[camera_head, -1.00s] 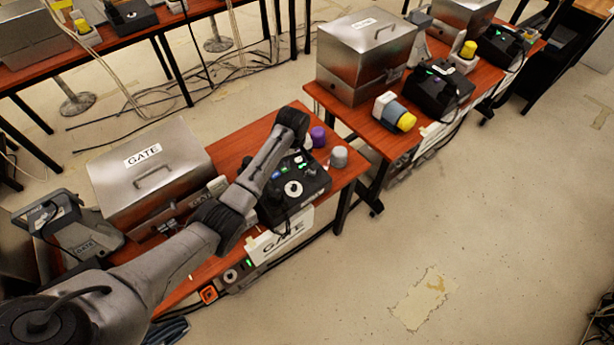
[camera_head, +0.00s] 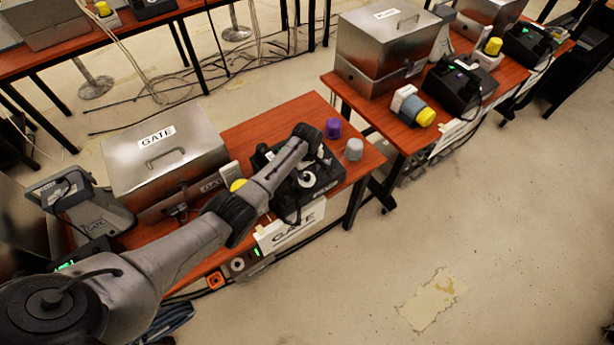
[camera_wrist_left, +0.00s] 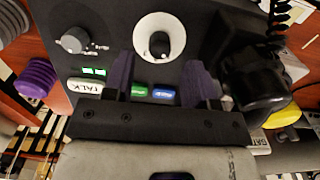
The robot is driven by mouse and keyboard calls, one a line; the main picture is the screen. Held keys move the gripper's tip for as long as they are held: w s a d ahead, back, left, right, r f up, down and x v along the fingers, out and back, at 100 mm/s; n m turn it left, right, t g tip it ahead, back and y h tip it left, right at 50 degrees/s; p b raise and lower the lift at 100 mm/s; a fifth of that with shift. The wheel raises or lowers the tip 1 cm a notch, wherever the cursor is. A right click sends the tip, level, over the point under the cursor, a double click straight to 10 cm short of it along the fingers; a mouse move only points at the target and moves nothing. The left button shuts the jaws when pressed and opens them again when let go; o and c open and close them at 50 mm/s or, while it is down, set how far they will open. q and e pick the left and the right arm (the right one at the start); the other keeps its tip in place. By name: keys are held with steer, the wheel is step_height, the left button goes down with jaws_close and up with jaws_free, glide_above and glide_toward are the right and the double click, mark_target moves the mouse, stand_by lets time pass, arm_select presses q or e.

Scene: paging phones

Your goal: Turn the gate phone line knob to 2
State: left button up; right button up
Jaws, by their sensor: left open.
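The gate phone (camera_head: 322,182) is a black box on the near wooden table, by a white GATE sign (camera_head: 291,228). Its panel (camera_wrist_left: 100,20) fills the top of the left wrist view. A black knob on a round white dial (camera_wrist_left: 158,42) sits at the top centre, and a smaller grey knob (camera_wrist_left: 73,42) is to its left. I cannot read their markings. My left gripper (camera_wrist_left: 160,75) is open and empty, its two dark purplish fingers pointing at the panel, on either side below the white dial. In the head view the gripper (camera_head: 306,140) hangs over the phone, its fingertips hidden.
A black handset (camera_wrist_left: 255,75) is right of the fingers. A TALK label (camera_wrist_left: 88,88) and lit buttons lie left and between them. A metal GATE case (camera_head: 165,150) stands left of the phone. Purple (camera_head: 333,128) and grey (camera_head: 353,149) cylinders stand behind and right of it.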

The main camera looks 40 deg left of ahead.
mark_target(307, 176)
arm_select(q)
steer(key=shift+f+b, duration=0.45)
steer(key=shift+f, duration=1.2)
steer(key=shift+c, duration=0.5)
steer(key=c, duration=0.8)
